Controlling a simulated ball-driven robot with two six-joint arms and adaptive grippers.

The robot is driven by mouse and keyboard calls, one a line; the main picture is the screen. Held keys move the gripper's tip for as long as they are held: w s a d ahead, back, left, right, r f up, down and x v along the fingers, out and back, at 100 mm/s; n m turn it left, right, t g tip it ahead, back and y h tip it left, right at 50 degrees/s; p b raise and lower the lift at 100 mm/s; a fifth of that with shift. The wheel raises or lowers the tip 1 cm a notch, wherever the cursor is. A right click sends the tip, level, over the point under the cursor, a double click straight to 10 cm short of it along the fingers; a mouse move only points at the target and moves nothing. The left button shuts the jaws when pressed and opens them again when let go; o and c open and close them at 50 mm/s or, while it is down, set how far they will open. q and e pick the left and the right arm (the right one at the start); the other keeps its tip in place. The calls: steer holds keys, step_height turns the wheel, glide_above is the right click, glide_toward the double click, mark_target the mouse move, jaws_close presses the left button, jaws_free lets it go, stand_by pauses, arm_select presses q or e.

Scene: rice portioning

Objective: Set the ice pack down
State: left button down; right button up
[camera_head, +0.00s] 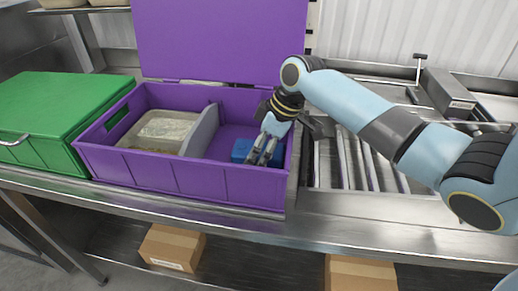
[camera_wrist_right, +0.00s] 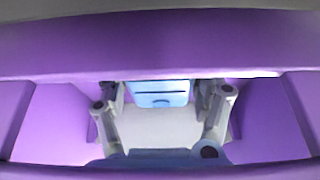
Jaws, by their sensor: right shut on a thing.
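The blue ice pack (camera_head: 240,150) is low in the right compartment of the open purple box (camera_head: 180,183). My right gripper (camera_head: 263,153) reaches down into that compartment and is shut on the ice pack, hiding part of it. In the right wrist view the ice pack (camera_wrist_right: 160,92) shows between the two fingers of the right gripper (camera_wrist_right: 160,100). Whether the pack touches the box floor cannot be told. My left gripper is not in view.
A grey divider (camera_head: 201,132) splits the purple box; a clear-lidded container (camera_head: 163,128) lies in its left compartment. The purple lid (camera_head: 220,40) stands open behind. A closed green box (camera_head: 55,108) is at left, and a roller conveyor (camera_head: 360,165) at right.

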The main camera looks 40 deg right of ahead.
steer(key=o, duration=1.5)
steer(key=shift+f, duration=0.1)
steer(key=shift+r, duration=0.25)
steer(key=v, duration=1.1)
steer(key=shift+s+d+r, duration=0.15)
steer(key=shift+d+r, duration=0.05)
steer(key=shift+r, duration=0.15)
